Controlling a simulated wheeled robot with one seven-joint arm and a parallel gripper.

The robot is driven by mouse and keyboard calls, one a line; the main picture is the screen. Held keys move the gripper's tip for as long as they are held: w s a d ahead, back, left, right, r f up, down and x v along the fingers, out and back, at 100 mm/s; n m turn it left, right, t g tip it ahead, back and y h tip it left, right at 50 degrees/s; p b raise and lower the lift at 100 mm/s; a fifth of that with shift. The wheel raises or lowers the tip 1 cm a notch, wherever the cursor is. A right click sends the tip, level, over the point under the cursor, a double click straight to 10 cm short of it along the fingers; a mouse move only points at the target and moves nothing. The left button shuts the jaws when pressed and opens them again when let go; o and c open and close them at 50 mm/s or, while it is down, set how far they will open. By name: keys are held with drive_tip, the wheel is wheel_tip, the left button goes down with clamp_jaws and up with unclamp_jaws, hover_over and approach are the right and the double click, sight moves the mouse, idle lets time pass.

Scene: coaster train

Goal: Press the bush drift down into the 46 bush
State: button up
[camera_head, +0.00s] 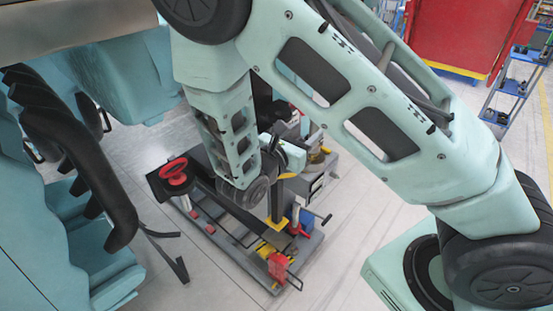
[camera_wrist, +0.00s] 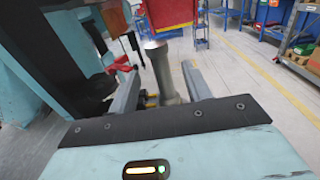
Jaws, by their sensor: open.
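My gripper (camera_wrist: 159,72) is open in the wrist view, with one grey finger on each side. A grey metal stepped cylinder with a wider, paler head, which looks like the bush drift (camera_wrist: 166,82), stands between the fingers. I cannot tell whether either finger touches it. In the head view my wrist is over the work stand (camera_head: 275,283), and my arm hides the middle of it. The 46 bush cannot be made out in either view, and neither can the drift's lower end.
A red handwheel (camera_head: 173,171) is at the stand's left, and a red block (camera_head: 277,267) is at its front. Large teal seats (camera_head: 95,240) with black armrests fill the left. A blue shelf trolley (camera_head: 510,90) and red panel (camera_head: 455,35) are behind.

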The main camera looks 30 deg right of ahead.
drive_tip(key=b+v, duration=0.3)
drive_tip(key=v, duration=0.9)
drive_tip(key=s+d+f+m+g+y, duration=0.1)
drive_tip(key=s+f+m+g+y, duration=0.1)
drive_tip(key=s+m+g+y, duration=0.65)
drive_tip(key=s+a+r+m+t+y, duration=0.1)
drive_tip(key=s+a+r+m+y, duration=0.1)
drive_tip(key=s+a+m+y, duration=0.4)
drive_tip(key=s+a+y, duration=0.2)
drive_tip(key=s+a, duration=0.1)
drive_tip(key=shift+a+r+y, duration=0.2)
drive_tip(key=shift+r+y, duration=0.05)
drive_tip(key=shift+y, duration=0.1)
drive_tip(key=shift+t, duration=0.25)
